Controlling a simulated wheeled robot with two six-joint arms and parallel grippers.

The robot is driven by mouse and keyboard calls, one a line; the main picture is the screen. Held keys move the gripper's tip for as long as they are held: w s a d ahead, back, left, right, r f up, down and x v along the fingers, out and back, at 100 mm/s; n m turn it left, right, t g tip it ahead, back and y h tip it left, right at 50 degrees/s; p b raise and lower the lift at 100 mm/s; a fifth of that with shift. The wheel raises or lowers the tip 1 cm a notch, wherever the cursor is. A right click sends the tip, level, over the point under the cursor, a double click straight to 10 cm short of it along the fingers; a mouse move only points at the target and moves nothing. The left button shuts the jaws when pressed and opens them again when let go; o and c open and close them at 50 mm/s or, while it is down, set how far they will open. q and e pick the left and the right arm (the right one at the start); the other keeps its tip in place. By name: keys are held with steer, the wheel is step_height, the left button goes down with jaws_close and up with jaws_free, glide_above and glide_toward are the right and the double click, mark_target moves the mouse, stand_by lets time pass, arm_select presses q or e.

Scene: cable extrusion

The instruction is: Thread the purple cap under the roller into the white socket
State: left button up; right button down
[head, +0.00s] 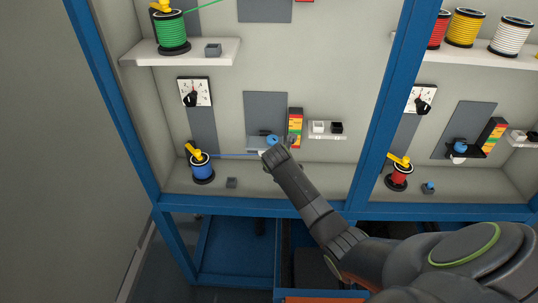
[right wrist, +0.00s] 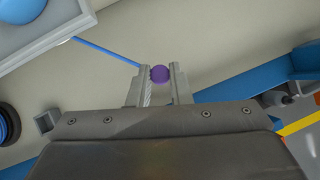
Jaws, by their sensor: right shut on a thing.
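The purple cap (right wrist: 161,74) sits between the two fingers of my right gripper (right wrist: 162,83), which is shut on it. A blue cable (right wrist: 105,52) runs from the cap's side up to the left. In the head view the blue cable (head: 232,156) runs from the blue spool (head: 202,168) to my right gripper (head: 275,157), which hides the cap. A blue roller (head: 271,140) shows just above and behind the gripper. A small white socket (head: 318,127) stands on a ledge to the right, beside a black one (head: 337,128). My left gripper is not in view.
A striped colour box (head: 296,127) stands between the roller and the ledge. Blue frame posts (head: 387,90) flank this bay. A similar bay with a red spool (head: 399,177) lies to the right.

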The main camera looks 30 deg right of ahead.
steer(key=s+d+r+p, duration=0.2)
steer(key=d+r+p, duration=0.2)
steer(key=r+p, duration=0.5)
steer(key=s+d+r+p, duration=0.35)
steer(key=r+p, duration=0.25)
steer(key=r, duration=0.7)
steer(key=w+d, duration=0.1)
steer(key=w, duration=0.1)
steer(key=w+d, duration=0.1)
steer(key=w, duration=0.1)
steer(key=w+d, duration=0.2)
steer(key=w, duration=0.1)
steer(key=shift+f, duration=0.2)
steer(key=shift+w+d+f+b, duration=0.15)
steer(key=shift+w+b, duration=0.15)
steer(key=shift+s+f+b, duration=0.1)
steer(key=shift+f+b, duration=0.3)
steer(key=shift+f, duration=1.2)
steer(key=shift+f, duration=0.3)
steer(key=c, duration=1.3)
jaws_free()
steer(key=shift+o, duration=0.2)
